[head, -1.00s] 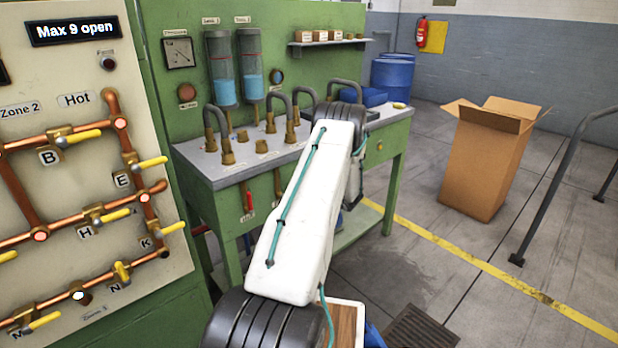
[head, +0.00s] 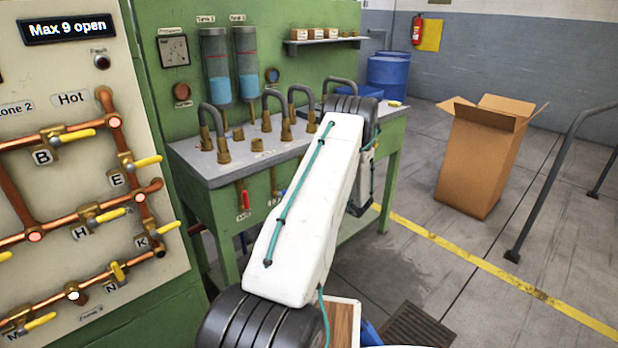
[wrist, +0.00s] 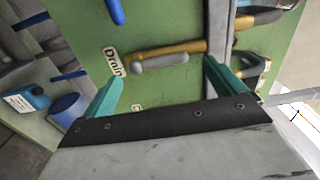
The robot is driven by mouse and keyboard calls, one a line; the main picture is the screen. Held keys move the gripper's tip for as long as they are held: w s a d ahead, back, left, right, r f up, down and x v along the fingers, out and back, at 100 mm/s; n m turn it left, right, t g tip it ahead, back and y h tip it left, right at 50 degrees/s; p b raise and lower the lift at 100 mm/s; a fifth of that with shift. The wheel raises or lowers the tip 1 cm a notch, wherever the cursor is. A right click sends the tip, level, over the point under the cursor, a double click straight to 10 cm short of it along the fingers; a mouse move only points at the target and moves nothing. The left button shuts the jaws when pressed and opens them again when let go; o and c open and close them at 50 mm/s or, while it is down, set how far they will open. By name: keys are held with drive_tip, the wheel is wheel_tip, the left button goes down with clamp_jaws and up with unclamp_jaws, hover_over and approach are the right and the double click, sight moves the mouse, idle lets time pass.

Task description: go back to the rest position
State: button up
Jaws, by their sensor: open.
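My gripper (wrist: 160,92) shows in the wrist view with its two green fingers spread apart and nothing between them. Beyond the fingers is a green panel with a "Drain" label and a valve with a grey handle (wrist: 160,62) on a brass pipe. The fingers look apart from this valve, though the distance is hard to judge.
The valve panel (head: 60,190) with copper pipes and yellow handles stands at the left. An open cardboard box (head: 478,160), a grey railing (head: 545,185) and blue barrels (head: 388,78) are to the right. Blue containers (wrist: 68,112) show at the wrist view's left. Floor between bench and box is clear.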

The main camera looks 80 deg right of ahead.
drive_tip(key=shift+s+a, duration=0.45)
drive_tip(key=shift+s, duration=0.1)
